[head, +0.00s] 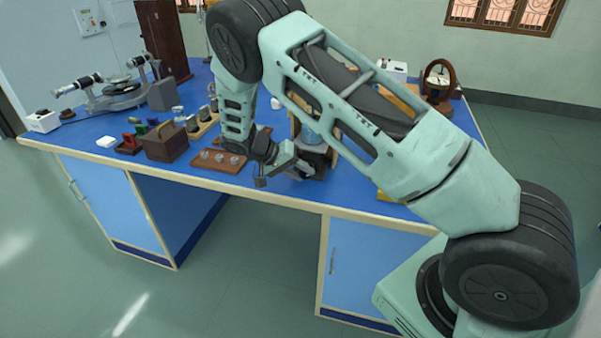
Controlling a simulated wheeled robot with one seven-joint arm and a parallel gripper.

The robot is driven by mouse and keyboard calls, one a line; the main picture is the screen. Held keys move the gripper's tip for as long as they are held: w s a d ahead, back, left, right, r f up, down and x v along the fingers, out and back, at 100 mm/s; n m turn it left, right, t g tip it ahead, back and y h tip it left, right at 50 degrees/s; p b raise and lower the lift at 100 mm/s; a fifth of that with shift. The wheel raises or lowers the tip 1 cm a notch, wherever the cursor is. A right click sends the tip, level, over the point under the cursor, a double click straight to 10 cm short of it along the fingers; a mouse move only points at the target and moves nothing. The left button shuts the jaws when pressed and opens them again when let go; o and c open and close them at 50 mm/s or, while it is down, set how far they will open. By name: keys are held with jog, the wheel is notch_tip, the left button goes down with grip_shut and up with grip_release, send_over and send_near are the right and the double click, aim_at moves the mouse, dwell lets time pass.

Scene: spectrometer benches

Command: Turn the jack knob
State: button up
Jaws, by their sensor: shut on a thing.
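The jack (320,158) is a small dark stand near the front of the blue bench, in the middle of the head view. A clear bluish vessel (313,135) appears to rest on top of it. My gripper (300,171) is at the jack's left front side, low over the bench top. Its jaws are shut on the jack knob, which is too small and too covered by the fingers to make out. How far the knob is turned cannot be seen.
A wooden board with round pieces (217,160) lies left of my gripper. A wooden box (165,142) and a spectrometer (118,92) stand farther left. A round-framed instrument (437,82) stands at the back right. My arm hides much of the bench's right side.

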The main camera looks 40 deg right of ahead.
dwell(0.3)
jog(key=o, duration=1)
